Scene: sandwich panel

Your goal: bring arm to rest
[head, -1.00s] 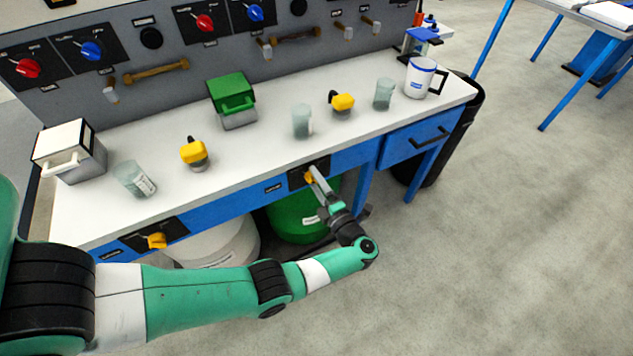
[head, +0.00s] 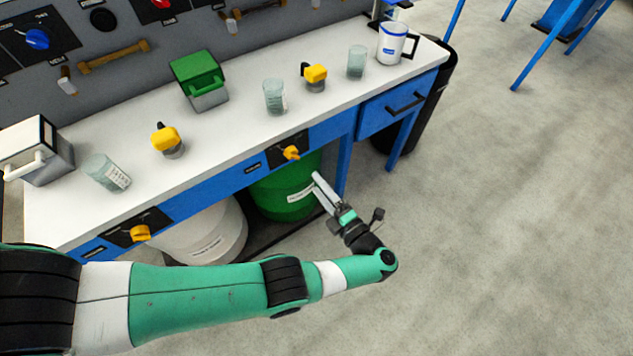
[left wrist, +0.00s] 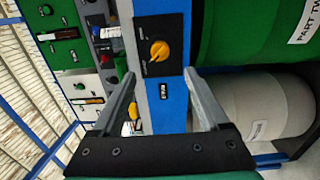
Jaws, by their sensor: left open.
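My left gripper (head: 325,192) is in front of the green drum, below the workbench top, with my green arm reaching in from the left. In the left wrist view its two fingers (left wrist: 160,95) are spread wide with nothing between them. The yellow knob (head: 291,152) on the bench's blue front stands up and left of the gripper, clear of it. The knob also shows beyond the fingers in the left wrist view (left wrist: 159,51). My right gripper shows in no view.
The white workbench (head: 225,127) carries beakers, yellow-topped items, a green-lidded box (head: 199,80) and a white mug (head: 392,43). A green drum (head: 285,193) and a white drum (head: 215,235) stand underneath.

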